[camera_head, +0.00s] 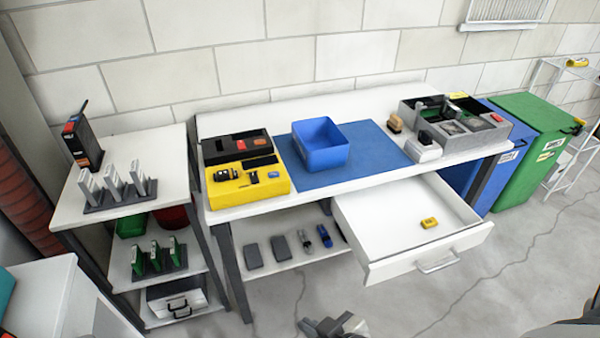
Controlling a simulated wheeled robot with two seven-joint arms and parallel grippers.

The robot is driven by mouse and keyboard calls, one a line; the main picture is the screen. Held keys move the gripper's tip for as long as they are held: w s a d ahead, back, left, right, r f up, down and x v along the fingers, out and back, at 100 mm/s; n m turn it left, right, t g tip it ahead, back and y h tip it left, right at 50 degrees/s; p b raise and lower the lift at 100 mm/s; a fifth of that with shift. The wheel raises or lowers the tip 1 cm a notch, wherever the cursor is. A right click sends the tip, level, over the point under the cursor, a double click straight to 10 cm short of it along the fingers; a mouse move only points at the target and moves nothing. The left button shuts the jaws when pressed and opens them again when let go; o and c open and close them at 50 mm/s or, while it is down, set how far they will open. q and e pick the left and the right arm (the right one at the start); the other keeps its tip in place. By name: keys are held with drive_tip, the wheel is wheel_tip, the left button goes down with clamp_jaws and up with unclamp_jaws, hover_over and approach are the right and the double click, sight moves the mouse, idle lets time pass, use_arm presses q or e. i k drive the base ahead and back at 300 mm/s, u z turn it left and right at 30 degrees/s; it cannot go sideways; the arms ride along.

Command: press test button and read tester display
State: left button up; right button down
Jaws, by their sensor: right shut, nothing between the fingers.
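A small yellow device (429,222) lies in the open white drawer (400,232) of the workbench; it may be the tester, but its button and display are too small to make out. A yellow case (222,190) with small dark parts on it sits at the left end of the bench top; I cannot tell whether it belongs to the tester. My right gripper (337,322) is at the bottom edge of the view, partly cut off, shut and empty, in front of the bench and apart from everything on it. My left gripper is not in view.
A blue bin (321,146) stands on a blue mat (380,165). A grey divided tray (470,142) is at the bench's right. The open drawer juts out over the floor. A shelf unit (62,212) stands left, green and blue bins (530,150) right. The front floor is clear.

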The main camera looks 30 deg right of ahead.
sight(274, 174)
drive_tip(key=z, duration=0.3)
drive_tip(key=i, duration=1)
